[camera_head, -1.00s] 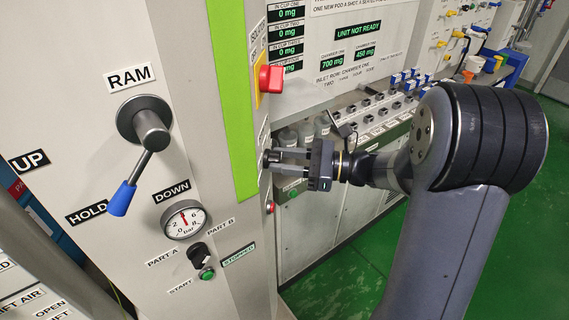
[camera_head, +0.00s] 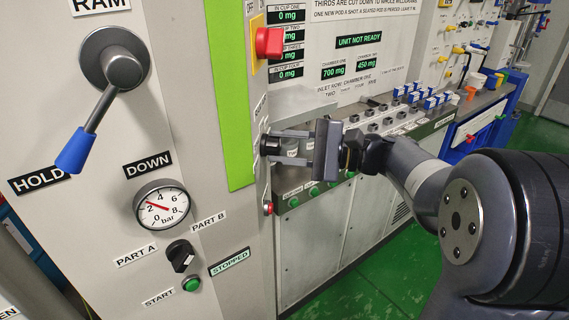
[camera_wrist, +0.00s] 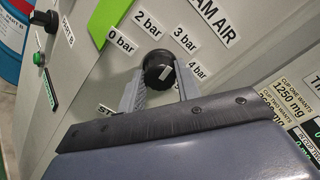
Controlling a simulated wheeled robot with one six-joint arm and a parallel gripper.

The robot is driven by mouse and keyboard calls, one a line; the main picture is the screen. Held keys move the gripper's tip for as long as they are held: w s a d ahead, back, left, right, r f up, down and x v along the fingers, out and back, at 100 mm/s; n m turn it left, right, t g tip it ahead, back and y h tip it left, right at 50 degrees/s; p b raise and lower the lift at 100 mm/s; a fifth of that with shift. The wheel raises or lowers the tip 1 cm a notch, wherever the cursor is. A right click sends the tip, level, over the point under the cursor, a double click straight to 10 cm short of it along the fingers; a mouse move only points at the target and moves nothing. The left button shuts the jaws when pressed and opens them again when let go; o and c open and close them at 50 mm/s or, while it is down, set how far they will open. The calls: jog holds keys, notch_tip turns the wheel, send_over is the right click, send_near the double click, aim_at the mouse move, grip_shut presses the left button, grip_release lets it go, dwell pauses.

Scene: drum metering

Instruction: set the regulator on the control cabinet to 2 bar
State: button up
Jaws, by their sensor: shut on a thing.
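In the head view my gripper (camera_head: 285,146) reaches the knob (camera_head: 268,145) from the right. The pressure gauge (camera_head: 162,207) on the front face has its red needle pointing up-left, between 2 and 4; its exact value is hard to read.
A blue-tipped RAM lever (camera_head: 95,117), a black PART A/B switch (camera_head: 180,255) and a green start button (camera_head: 191,285) are on the front face. A red switch (camera_head: 269,42) sits above my gripper. A bench with several blue-handled valves (camera_head: 420,97) stands behind.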

jog(key=n+b, duration=0.4)
jog(key=b, duration=0.1)
jog(key=shift+f+n+b, duration=0.3)
jog(key=shift+f, duration=0.05)
jog(key=n+b, duration=0.3)
jog(key=shift+r, duration=0.2)
jog(key=shift+r+b, duration=0.1)
jog(key=shift+b, duration=0.3)
jog(key=o, duration=1)
jog(key=d, duration=0.3)
jog(key=s+d, duration=0.1)
jog(key=d, duration=0.3)
jog(key=s+d, duration=0.1)
jog(key=d, duration=0.2)
jog(key=shift+d, duration=0.3)
